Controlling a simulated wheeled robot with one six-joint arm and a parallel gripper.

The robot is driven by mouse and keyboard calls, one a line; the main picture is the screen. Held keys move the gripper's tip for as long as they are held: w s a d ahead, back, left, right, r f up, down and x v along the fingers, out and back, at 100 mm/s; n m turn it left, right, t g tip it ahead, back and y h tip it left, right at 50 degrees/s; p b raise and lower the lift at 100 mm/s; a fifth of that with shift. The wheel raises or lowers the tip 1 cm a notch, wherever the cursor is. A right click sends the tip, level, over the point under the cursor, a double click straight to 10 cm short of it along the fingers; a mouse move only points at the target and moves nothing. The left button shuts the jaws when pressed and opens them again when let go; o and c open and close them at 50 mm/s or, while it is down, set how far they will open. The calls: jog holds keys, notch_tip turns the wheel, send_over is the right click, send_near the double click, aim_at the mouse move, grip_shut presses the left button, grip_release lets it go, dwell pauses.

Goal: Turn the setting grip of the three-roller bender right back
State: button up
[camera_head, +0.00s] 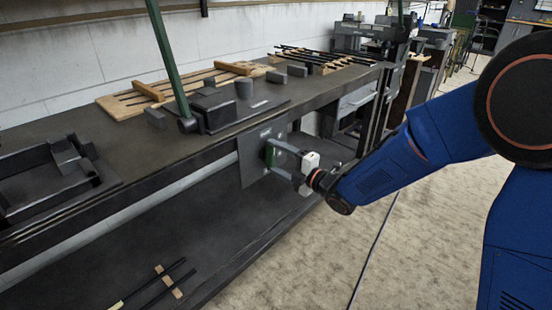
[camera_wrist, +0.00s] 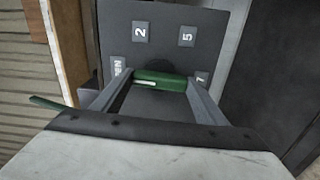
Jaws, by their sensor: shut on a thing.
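The green setting grip (camera_wrist: 160,76) lies across a dark plate (camera_wrist: 215,25) in the wrist view, with a pale mark on its near side. The plate bears labels 2, 5 and 7, and a partly hidden one at the left ending in "EN". My gripper (camera_wrist: 158,84) is shut on the grip, one finger at each end. In the head view the plate (camera_head: 250,165) hangs on the bench front, and my gripper (camera_head: 284,160) reaches it from the right. The grip (camera_head: 270,153) shows there as a green edge. Its hub is mostly hidden behind it.
Above the plate, the dark bench (camera_head: 110,140) carries a block-like fixture (camera_head: 215,110) with a tall green lever (camera_head: 168,55). Wooden racks (camera_head: 190,88) lie behind it. A lower shelf (camera_head: 170,245) holds thin rods (camera_head: 160,285).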

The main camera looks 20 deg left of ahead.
dwell(0.4)
jog(key=o, duration=1.1)
jog(key=shift+c, duration=0.2)
jog(key=v, duration=1.7)
jog(key=shift+d, duration=0.2)
